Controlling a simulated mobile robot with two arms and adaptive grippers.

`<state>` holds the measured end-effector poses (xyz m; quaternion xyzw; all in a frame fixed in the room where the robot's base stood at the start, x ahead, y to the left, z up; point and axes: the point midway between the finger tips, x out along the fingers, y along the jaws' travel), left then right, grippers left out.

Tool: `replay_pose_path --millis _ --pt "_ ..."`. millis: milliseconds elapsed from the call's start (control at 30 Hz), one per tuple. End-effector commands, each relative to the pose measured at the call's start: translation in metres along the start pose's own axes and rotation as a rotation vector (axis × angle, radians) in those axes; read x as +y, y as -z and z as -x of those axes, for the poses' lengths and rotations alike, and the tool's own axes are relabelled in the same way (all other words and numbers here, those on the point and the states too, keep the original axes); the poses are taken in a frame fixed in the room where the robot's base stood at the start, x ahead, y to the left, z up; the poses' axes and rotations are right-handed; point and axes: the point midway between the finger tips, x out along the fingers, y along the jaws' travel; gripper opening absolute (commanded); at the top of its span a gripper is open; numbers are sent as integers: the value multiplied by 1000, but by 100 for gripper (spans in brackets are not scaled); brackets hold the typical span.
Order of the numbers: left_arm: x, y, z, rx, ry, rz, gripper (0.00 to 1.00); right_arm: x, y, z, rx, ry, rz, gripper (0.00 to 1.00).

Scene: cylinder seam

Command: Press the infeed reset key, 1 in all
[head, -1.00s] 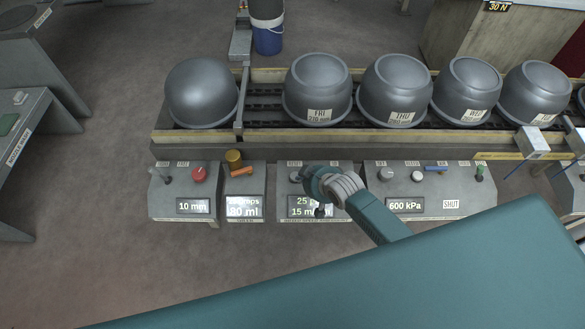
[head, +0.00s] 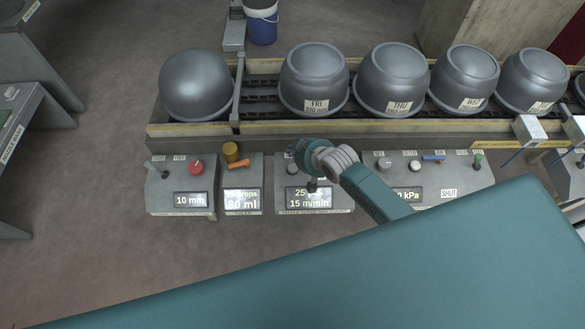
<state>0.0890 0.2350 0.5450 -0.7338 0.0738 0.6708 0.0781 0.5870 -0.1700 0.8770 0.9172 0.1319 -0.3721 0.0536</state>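I cannot make out which control is the infeed reset key; the small labels on the console are too small to read. A grey knob (head: 293,168) shows just left of the wrist. My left gripper is not in view.
The left panel (head: 165,200) has a red knob (head: 196,167) and a lever. The second panel has an orange-brown knob (head: 230,151) and an orange handle. Behind runs a conveyor (head: 190,130) with several grey domes (head: 314,78). A blue bucket (head: 262,28) stands behind it.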

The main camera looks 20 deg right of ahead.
Motion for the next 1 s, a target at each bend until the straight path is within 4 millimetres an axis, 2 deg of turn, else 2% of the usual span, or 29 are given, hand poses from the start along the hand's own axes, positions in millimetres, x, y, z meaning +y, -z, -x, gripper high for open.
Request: replay_pose_path --millis 33,367,600,1000 --pt "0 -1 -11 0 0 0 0 0 -9 -8 -1 0 0 0" --pt "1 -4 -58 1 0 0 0 0 -43 -41 -1 0 0 0" --pt "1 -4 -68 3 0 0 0 0 -54 -53 0 0 0 0" --pt "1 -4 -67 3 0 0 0 0 -54 -53 0 0 0 0"
